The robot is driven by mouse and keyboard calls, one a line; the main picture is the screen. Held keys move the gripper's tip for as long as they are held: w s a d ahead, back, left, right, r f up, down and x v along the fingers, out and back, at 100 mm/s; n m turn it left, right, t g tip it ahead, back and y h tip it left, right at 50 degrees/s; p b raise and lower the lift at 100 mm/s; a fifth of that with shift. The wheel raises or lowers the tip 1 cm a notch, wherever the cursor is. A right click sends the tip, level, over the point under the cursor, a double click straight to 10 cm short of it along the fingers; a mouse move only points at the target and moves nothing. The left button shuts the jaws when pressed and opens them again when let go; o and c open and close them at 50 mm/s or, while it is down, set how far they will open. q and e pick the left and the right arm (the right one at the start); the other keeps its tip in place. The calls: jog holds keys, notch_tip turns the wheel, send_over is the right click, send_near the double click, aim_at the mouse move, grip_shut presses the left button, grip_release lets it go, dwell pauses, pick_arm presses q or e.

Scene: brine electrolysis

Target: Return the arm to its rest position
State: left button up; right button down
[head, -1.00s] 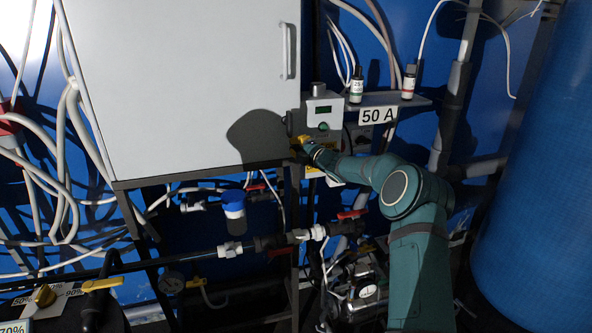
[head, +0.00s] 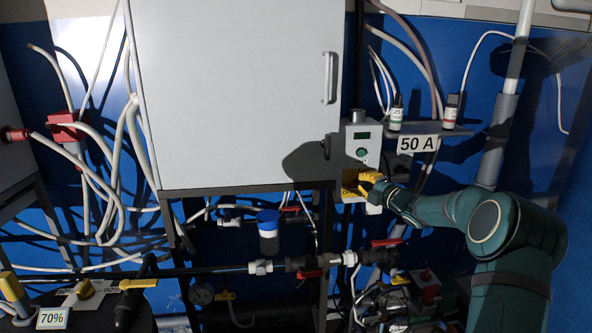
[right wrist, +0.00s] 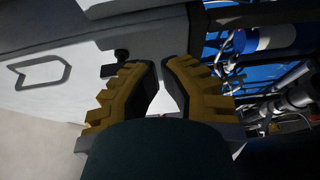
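My right arm comes in from the lower right in the head view. Whether a finger touches the unit cannot be told. My left gripper is not in view.
The large grey cabinet (head: 235,90) is left of the gripper. A shelf labelled 50 A (head: 417,144) carries two small bottles (head: 396,113) (head: 450,110). Below are pipes with red-handled valves (head: 387,243) and a blue-capped filter (head: 268,232). A dial with a 70% card (head: 53,318) stands lower left.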

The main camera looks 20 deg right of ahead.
jog(key=w+a+f+m+g, duration=0.1)
jog(key=a+f+m+g, duration=0.1)
jog(key=a+f+m, duration=0.8)
jog(key=s+a+f+m+g+y, duration=0.1)
jog(key=s+a+f+m+g, duration=0.2)
jog(key=a+f, duration=0.55)
jog(key=s+a+f+m+g+y, duration=0.15)
jog(key=s+a+f, duration=0.25)
jog(key=a+f, duration=0.5)
jog(key=s+a+f+m+g, duration=0.3)
jog(key=s+a+f+g, duration=0.2)
jog(key=s, duration=0.8)
jog(key=s+a+f+m+g, duration=0.3)
jog(key=s+a+f+g, duration=0.1)
jog(key=s+a, duration=0.7)
jog(key=s, duration=0.3)
jog(key=shift+a+f+g, duration=0.3)
jog(key=shift+f+g, duration=0.05)
jog(key=shift+f, duration=0.05)
jog(key=shift+m+h, duration=0.25)
